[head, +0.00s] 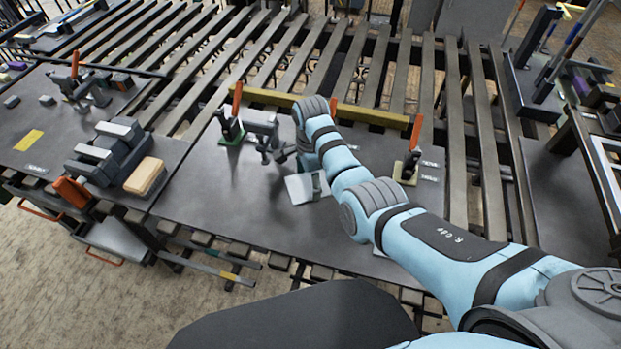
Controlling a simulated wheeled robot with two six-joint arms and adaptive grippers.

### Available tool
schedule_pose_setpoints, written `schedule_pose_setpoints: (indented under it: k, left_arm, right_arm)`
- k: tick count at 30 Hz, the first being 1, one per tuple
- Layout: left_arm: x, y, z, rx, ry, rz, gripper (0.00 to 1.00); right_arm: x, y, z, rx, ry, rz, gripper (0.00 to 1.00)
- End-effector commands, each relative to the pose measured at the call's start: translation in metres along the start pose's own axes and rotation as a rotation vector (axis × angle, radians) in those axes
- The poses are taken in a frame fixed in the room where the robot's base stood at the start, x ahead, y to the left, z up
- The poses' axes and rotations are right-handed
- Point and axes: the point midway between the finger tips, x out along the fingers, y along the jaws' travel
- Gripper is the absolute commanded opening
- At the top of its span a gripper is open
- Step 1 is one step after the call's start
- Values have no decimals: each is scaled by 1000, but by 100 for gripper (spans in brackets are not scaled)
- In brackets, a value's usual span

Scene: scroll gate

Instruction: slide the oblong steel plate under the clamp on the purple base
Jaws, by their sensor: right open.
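A light, flat steel-looking plate (299,188) lies on the dark tabletop, just below my right wrist; a small greenish piece shows at its right edge. My right gripper (275,156) is open and empty, above the table to the upper left of the plate and apart from it. A clamp with an orange handle on a green base (231,138) stands left of the gripper. Another orange-handled clamp on an olive base (408,172) stands right of my arm. I see no clamp on a purple base; my right arm hides part of the table. My left gripper is not in view.
A yellow bar (262,97) lies along the table's back edge, before the slatted rack. Grey blocks and a tan-topped block (146,176) stand at the left. Another clamp (76,84) is at the far left. The table front (215,205) is clear.

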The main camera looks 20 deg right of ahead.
Motion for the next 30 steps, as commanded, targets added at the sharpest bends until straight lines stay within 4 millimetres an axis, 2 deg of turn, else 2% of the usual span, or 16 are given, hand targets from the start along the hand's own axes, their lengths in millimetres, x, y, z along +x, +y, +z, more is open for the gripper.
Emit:
schedule_pose_setpoints:
  k: [1,9,12,23,30]
  left_arm:
    - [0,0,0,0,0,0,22]
    - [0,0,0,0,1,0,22]
    - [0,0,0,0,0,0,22]
    - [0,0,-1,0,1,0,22]
    - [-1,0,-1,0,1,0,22]
  right_arm:
    - [0,0,0,0,0,0,55]
    - [1,0,0,0,0,-1,12]
    - [1,0,0,-1,0,-1,0]
    - [1,0,0,0,0,1,0]
    - [1,-2,-12,6,2,2,0]
